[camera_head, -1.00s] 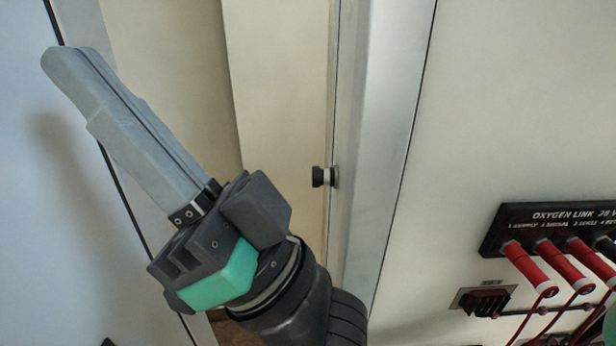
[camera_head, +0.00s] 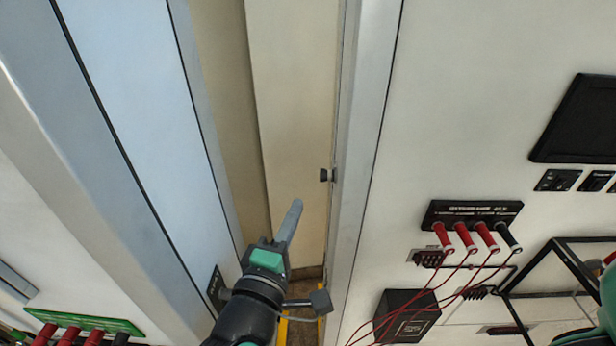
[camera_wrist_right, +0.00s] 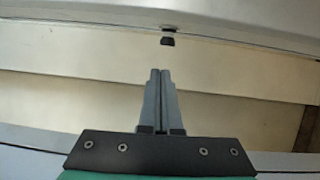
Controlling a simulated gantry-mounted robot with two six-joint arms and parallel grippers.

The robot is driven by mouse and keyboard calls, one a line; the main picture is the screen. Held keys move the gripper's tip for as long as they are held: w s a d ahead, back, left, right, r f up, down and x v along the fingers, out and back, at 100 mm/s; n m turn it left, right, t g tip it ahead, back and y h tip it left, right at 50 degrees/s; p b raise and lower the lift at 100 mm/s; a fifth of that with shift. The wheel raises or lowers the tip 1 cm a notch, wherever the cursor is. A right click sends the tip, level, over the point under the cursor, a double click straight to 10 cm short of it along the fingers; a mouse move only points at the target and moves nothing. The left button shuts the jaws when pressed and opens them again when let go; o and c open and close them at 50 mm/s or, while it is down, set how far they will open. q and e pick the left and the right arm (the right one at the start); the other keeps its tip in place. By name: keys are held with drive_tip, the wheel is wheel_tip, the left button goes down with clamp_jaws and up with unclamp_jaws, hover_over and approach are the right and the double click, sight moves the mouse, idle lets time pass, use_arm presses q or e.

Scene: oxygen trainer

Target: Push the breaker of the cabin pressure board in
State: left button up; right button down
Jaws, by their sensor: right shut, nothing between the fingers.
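The breaker (camera_head: 327,175) is a small black knob with a pale collar, sticking out to the left from the edge of an upright metal post. It also shows in the right wrist view (camera_wrist_right: 168,41), at top centre, beyond my fingertips. My right gripper (camera_head: 297,203) is below and left of the breaker in the head view. Its grey fingers are shut together with nothing between them. In the right wrist view the closed fingers (camera_wrist_right: 160,72) point up toward the knob, with a visible gap between.
The metal post (camera_head: 360,150) runs beside a narrow cream recess (camera_head: 290,110). Right of it, a white panel carries a black terminal block (camera_head: 470,209) with red plugs and hanging red wires, and a black box (camera_head: 404,316). A green terminal strip (camera_head: 85,322) is at lower left.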

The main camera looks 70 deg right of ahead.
sight(322, 175)
drive_tip(key=shift+f, duration=0.45)
drive_tip(key=w+d+p, duration=0.1)
drive_tip(key=d+p, duration=0.2)
drive_tip(key=d, duration=0.7)
drive_tip(key=shift+w, duration=0.2)
drive_tip(key=shift+a, duration=0.1)
